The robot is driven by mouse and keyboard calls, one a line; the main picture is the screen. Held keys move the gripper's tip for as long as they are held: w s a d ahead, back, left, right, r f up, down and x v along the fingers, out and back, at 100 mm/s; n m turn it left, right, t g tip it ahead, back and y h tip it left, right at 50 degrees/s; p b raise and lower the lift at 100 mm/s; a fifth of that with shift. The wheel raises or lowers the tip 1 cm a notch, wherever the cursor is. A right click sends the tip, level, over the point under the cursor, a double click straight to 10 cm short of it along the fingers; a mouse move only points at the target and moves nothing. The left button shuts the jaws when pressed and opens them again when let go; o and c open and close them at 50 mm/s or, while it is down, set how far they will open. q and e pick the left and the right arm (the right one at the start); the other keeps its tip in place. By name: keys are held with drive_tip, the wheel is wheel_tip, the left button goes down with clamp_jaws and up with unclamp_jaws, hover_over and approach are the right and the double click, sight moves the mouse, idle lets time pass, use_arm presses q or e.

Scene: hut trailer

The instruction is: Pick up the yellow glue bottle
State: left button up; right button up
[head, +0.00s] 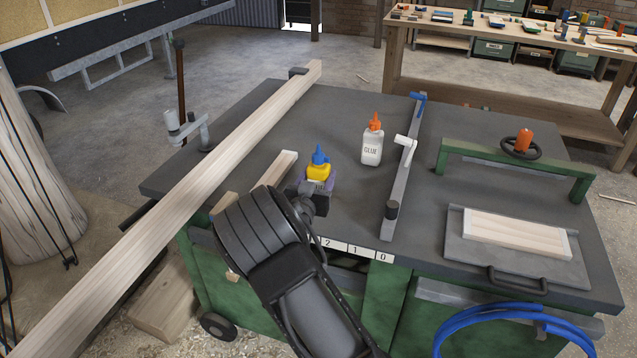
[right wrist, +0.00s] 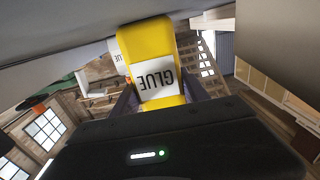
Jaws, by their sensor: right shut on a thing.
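The yellow glue bottle (head: 318,172) with a blue cap is at the front of the dark worktop in the head view. My right gripper (head: 316,186) is shut on it from the front, its arm hiding the bottle's lower part. In the right wrist view the yellow bottle (right wrist: 150,62) shows its white GLUE label between the gripper's fingers (right wrist: 158,100). Whether the bottle touches the worktop is hard to tell. My left gripper is not in view.
A white glue bottle (head: 372,142) with an orange cap stands behind and right. A metal bar clamp (head: 402,180) lies right of it. A long wooden beam (head: 190,195) crosses the left side. A green bar (head: 515,168) and grey tray (head: 480,255) occupy the right.

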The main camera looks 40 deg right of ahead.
clamp_jaws()
drive_tip(key=shift+r, duration=0.1)
wheel_tip(320, 180, up, 10)
drive_tip(key=shift+f, duration=0.1)
idle(0.4)
idle(0.5)
wheel_tip(320, 180, up, 8)
drive_tip(key=p, duration=0.7)
drive_tip(key=shift+p, duration=0.3)
